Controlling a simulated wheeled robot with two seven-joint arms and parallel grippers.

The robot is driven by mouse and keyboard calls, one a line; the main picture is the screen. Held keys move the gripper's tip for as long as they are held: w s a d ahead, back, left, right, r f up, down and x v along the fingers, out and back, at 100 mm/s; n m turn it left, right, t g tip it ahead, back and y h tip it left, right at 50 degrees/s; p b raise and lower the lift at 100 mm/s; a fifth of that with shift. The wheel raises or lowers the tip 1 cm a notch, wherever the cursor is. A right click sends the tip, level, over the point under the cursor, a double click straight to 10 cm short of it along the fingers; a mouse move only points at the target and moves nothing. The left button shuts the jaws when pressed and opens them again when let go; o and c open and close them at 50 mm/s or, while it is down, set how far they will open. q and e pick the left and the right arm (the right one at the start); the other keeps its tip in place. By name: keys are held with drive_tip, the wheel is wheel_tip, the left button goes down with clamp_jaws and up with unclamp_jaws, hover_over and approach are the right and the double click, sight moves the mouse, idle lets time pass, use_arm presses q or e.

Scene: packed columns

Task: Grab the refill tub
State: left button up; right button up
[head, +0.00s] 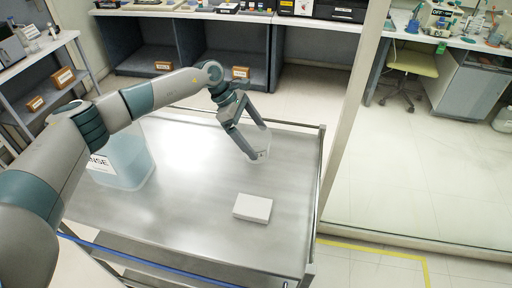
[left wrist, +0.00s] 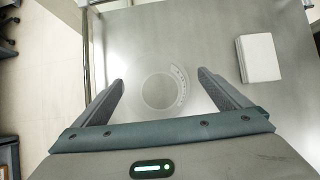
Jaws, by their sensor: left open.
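A small clear round tub (left wrist: 158,92) with a curved marked strip on its right side stands on the metal cart top. The marking is too small to read, so I cannot confirm it is the refill tub. My left gripper (left wrist: 160,79) is open, with one finger on each side of the tub and visible gaps between. In the head view my left gripper (head: 257,150) reaches down at the tub (head: 265,140), which its fingers partly hide. My right gripper is not in view.
A larger clear container (head: 125,165), its label ending in "NSE", stands at the cart's left, partly behind my arm. A white flat box (head: 253,208) lies nearer the front, and it also shows in the left wrist view (left wrist: 258,58). Rails edge the cart (head: 200,225); its middle is clear.

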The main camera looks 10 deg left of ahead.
sight(268, 154)
use_arm(q)
drive_tip(key=shift+w+a+b+x, duration=0.1)
drive_tip(key=shift+w+b+x, duration=0.1)
drive_tip(key=shift+x, duration=1.1)
drive_tip(key=shift+w+a+b+x, duration=0.15)
drive_tip(key=shift+w+x, duration=0.05)
drive_tip(key=shift+x, duration=1.1)
drive_tip(key=shift+f, duration=0.15)
drive_tip(key=c, duration=1.1)
